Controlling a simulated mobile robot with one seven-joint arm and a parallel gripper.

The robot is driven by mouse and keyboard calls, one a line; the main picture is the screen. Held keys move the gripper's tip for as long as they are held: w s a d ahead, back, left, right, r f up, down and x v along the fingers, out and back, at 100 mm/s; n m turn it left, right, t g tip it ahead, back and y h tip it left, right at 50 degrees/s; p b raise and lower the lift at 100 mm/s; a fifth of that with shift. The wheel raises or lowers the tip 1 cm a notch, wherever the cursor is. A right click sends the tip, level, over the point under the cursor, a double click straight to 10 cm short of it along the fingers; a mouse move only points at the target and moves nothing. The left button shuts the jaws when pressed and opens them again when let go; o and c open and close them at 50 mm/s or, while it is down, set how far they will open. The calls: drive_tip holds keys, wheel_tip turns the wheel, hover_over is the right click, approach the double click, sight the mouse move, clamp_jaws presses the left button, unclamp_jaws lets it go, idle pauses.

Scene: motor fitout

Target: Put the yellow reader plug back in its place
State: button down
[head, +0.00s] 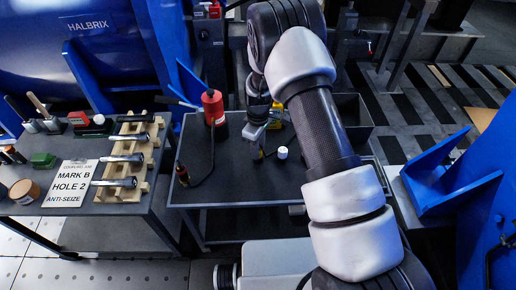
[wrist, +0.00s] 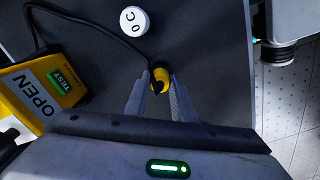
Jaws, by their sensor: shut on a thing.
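The yellow plug (wrist: 160,77) is between the fingertips of my gripper (wrist: 159,87) in the wrist view, and the gripper is shut on it. A black cable (wrist: 100,22) runs from near the plug toward the yellow reader (wrist: 38,88), which shows "OPEN" and a green "TEST" label. In the head view my gripper (head: 258,138) is low over the dark middle table, with a small yellow bit of the plug (head: 261,153) below it. I cannot tell whether the plug touches the table. The plug's place cannot be made out.
A white round cap marked "0 C" (wrist: 134,20) is close to the plug and also shows in the head view (head: 282,153). A red canister (head: 213,105) with a cable stands left on the table. A wooden rack (head: 128,155) with tools is further left.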

drive_tip(key=shift+f, duration=0.15)
drive_tip(key=c, duration=1.4)
unclamp_jaws()
wheel_tip(320, 180, up, 18)
drive_tip(key=p, duration=0.2)
drive_tip(key=shift+f, duration=0.25)
